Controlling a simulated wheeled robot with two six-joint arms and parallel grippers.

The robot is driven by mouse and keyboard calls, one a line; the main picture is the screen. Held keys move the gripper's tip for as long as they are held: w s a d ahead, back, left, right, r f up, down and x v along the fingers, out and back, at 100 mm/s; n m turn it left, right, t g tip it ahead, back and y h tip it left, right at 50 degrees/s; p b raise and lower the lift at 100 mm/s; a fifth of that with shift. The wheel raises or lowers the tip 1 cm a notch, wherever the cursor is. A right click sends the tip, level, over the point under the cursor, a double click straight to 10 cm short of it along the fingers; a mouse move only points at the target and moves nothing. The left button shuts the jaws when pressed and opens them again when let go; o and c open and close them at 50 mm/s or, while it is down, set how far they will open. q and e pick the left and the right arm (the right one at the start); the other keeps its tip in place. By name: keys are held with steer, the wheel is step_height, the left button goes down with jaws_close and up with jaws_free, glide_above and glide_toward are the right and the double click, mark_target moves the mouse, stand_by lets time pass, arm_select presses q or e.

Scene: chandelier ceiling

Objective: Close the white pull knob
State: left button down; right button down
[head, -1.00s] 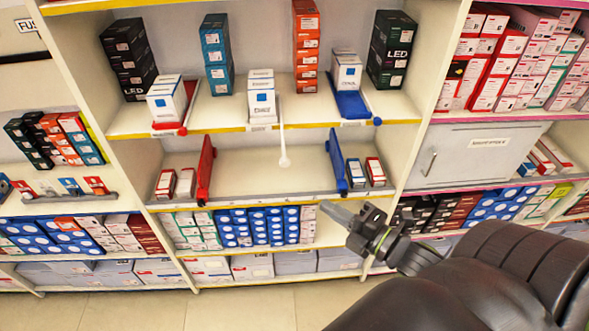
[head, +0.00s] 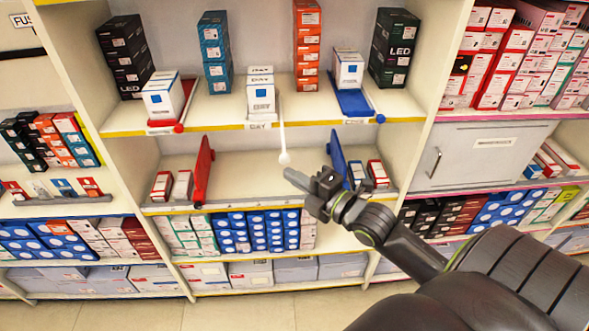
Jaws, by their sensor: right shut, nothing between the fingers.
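The white pull knob (head: 284,158) is a small round ball at the front end of a thin white rod. The rod runs down and forward from beside the white boxes (head: 261,98) on the upper shelf, and the knob sticks out past the yellow shelf edge. My right gripper (head: 290,175) is shut and empty. Its fingertips show just below the knob in the head view; whether they touch it, I cannot tell. My left gripper is not in view.
A red pull (head: 179,128) and a blue pull (head: 380,119) lie at the same shelf edge. Below, a red divider (head: 203,172) and a blue divider (head: 337,158) stand upright. The lower shelf between them is bare.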

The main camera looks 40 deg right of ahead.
steer(key=shift+w+d, duration=0.65)
steer(key=shift+w, duration=0.25)
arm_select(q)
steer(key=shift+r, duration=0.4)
